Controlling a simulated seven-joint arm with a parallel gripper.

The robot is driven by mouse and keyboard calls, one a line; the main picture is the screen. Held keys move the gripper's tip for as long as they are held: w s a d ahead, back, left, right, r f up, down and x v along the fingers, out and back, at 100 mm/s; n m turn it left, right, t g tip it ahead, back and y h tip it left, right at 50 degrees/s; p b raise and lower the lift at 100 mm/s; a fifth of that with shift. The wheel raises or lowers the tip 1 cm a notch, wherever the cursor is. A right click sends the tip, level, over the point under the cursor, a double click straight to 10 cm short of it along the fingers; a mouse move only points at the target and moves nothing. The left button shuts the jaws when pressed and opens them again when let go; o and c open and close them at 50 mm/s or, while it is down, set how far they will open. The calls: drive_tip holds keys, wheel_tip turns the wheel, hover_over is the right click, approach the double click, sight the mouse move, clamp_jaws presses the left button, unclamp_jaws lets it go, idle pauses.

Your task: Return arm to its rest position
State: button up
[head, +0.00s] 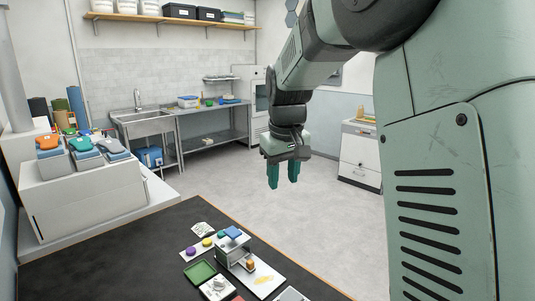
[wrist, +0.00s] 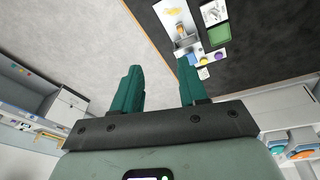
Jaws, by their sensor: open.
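My gripper (head: 283,176) hangs in the air in the head view, fingers pointing down, beyond and above the far edge of the dark work table (head: 130,243). It is open, with its two green fingers apart and nothing between them. In the wrist view my gripper (wrist: 161,84) also shows empty, with the dark table top (wrist: 275,40) beyond its fingers. No object touches the fingers in either view.
On the table are a small grinding device (head: 234,251), a green tray (head: 200,272) and coloured pucks (head: 206,242). A white cabinet bearing insoles (head: 82,143) stands left. A sink (head: 140,117) and shelf are at the back. The floor beneath my gripper is clear.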

drive_tip(key=s+d+r+m+t, duration=0.1)
drive_tip(key=s+d, duration=0.1)
drive_tip(key=s, duration=0.8)
drive_tip(key=s+d+r+m+t, duration=0.1)
drive_tip(key=s+d+r+m, duration=0.1)
drive_tip(key=s, duration=0.8)
drive_tip(key=s+d+r+m+t, duration=0.1)
drive_tip(key=s+d, duration=0.2)
drive_tip(key=s, duration=0.6)
drive_tip(key=shift+s+d+r+m, duration=0.3)
drive_tip(key=shift+s+r+m, duration=0.05)
drive_tip(key=shift+s+m, duration=0.05)
